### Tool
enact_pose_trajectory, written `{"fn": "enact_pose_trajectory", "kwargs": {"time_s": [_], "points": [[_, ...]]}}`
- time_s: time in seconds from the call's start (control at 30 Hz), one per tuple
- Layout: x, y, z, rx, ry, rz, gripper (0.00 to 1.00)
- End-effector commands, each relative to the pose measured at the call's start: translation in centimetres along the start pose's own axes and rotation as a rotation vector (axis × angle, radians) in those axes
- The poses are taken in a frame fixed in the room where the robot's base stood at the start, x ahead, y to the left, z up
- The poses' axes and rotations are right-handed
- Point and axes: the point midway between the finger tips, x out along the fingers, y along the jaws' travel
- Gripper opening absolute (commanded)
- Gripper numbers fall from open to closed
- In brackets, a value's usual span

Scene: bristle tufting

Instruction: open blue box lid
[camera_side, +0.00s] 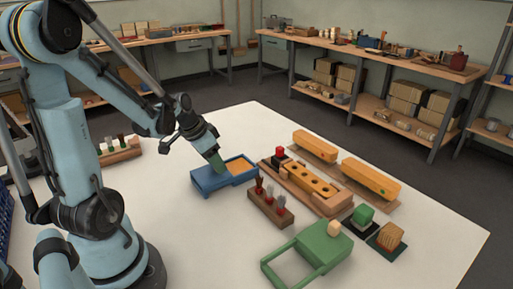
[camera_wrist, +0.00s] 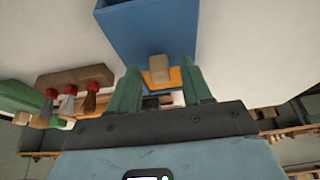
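The blue box (camera_side: 206,182) sits on the white table in the side view, with an orange panel or inside surface (camera_side: 241,166) showing at its right end. I cannot tell which. In the wrist view, the blue box (camera_wrist: 146,28) fills the top middle. A small wooden knob (camera_wrist: 160,69) on an orange piece shows between the two green fingers of my gripper (camera_wrist: 160,85). The fingers are apart, with a gap at each side of the knob. The fingertips' contact with the box is hidden.
A brush rack (camera_side: 265,210) stands just right of the box. Behind it are a wooden block with holes (camera_side: 308,180) and orange bars (camera_side: 370,179). A green box with a handle frame (camera_side: 325,248) is at the front.

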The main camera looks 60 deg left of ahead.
Motion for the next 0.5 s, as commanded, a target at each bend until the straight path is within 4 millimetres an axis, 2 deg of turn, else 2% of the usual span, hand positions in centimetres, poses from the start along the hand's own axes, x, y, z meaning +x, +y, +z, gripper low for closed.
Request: {"fn": "enact_pose_trajectory", "kwargs": {"time_s": [0.27,0.5], "points": [[-0.2,0.0,-0.1,0.001,0.002,0.000,0.49],[-2.1,0.0,-0.1,0.000,0.002,0.000,0.49]]}}
